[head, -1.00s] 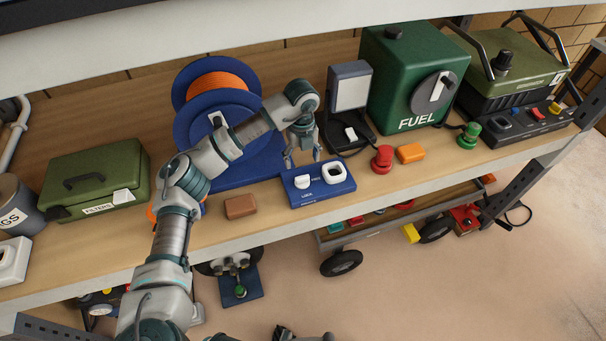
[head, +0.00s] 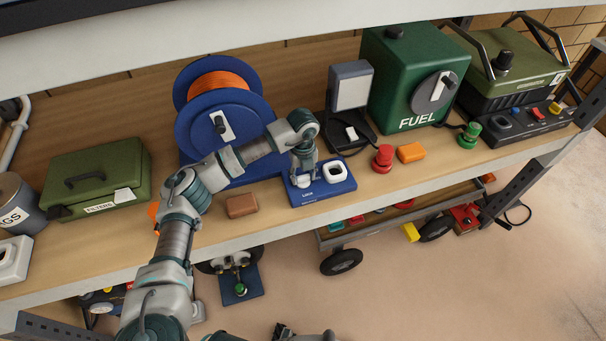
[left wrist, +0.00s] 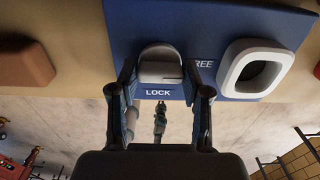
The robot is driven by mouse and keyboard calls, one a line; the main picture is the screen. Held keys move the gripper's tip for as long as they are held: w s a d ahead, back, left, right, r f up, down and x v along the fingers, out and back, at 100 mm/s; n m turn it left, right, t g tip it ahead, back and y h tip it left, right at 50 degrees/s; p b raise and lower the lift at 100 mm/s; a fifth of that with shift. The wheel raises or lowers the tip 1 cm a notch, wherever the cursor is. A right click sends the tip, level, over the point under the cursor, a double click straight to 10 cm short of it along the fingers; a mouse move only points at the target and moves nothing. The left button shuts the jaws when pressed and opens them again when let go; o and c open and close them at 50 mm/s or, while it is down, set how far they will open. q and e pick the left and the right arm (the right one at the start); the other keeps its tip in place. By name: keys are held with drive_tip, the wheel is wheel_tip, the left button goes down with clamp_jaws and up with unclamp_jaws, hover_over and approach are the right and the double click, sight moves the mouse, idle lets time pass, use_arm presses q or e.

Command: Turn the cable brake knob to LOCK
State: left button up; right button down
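The cable brake knob (left wrist: 160,62) is white and sits on a blue panel (left wrist: 215,22) at the shelf's front edge. In the left wrist view "LOCK" is printed just below it, and partly hidden "FREE" lettering is to its right. My left gripper (left wrist: 160,72) is open, with one finger on each side of the knob; I cannot tell whether they touch it. In the head view my left gripper (head: 304,176) is over the panel and hides most of the knob. My right gripper (head: 284,331) seems to show partly at the bottom edge; its state is unclear.
A white square ring (head: 335,172) is on the panel, right of the knob. A brown block (head: 241,205) lies to the left. A blue cable reel (head: 190,137) stands behind. A red button (head: 382,160) and orange block (head: 410,153) are to the right.

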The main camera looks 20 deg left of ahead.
use_arm(q)
drive_tip(key=shift+c, duration=1)
